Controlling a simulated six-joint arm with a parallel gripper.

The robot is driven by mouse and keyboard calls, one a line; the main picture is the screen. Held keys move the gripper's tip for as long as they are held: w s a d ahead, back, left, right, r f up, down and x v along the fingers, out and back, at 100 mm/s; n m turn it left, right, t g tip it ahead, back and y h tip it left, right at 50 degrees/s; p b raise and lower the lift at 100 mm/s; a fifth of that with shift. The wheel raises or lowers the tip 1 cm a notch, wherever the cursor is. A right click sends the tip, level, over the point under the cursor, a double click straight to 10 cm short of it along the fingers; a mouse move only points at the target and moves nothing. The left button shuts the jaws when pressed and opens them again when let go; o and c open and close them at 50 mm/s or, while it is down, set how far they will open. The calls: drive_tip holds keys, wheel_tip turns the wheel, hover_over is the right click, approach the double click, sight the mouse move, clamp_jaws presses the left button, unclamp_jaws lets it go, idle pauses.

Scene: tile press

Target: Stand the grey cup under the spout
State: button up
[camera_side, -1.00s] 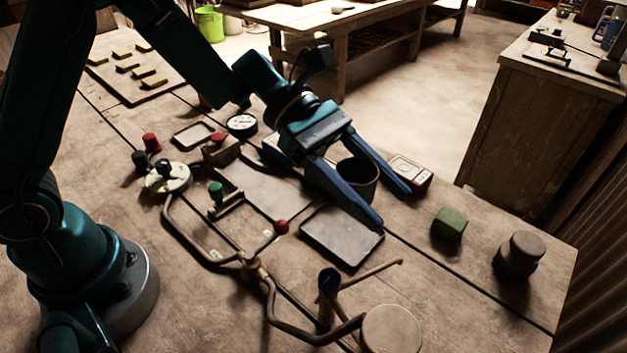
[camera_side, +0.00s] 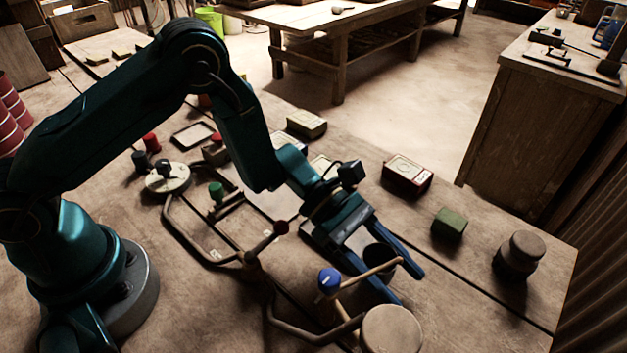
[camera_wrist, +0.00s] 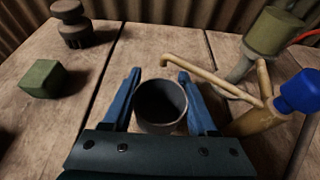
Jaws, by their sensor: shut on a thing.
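The grey cup (camera_wrist: 160,104) is upright between the two blue fingers of my gripper (camera_wrist: 159,74), which is shut on it. In the side view, the cup (camera_side: 379,257) is partly hidden by a finger and the spout, and my gripper (camera_side: 407,287) reaches down to the right. The thin tan spout (camera_side: 370,273) ends in front of the cup's rim in this view. In the wrist view, the spout's tip (camera_wrist: 166,61) shows just beyond the cup, near the fingertips. I cannot tell whether the tip is directly over the cup. A blue knob (camera_side: 329,279) tops the spout's post.
A round-topped post (camera_side: 391,330) stands near the spout, with bent pipes (camera_side: 283,313) beside it. A green block (camera_side: 449,224), a dark stacked weight (camera_side: 519,254) and a red-and-cream box (camera_side: 407,175) stand to the right. Bare table lies between them and my gripper.

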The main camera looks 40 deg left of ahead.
sight(406, 302)
drive_tip(key=d, duration=0.3)
drive_tip(key=shift+a+f, duration=0.15)
drive_tip(key=shift+f, duration=0.35)
drive_tip(key=shift+f, duration=0.2)
drive_tip(key=o, duration=1.4)
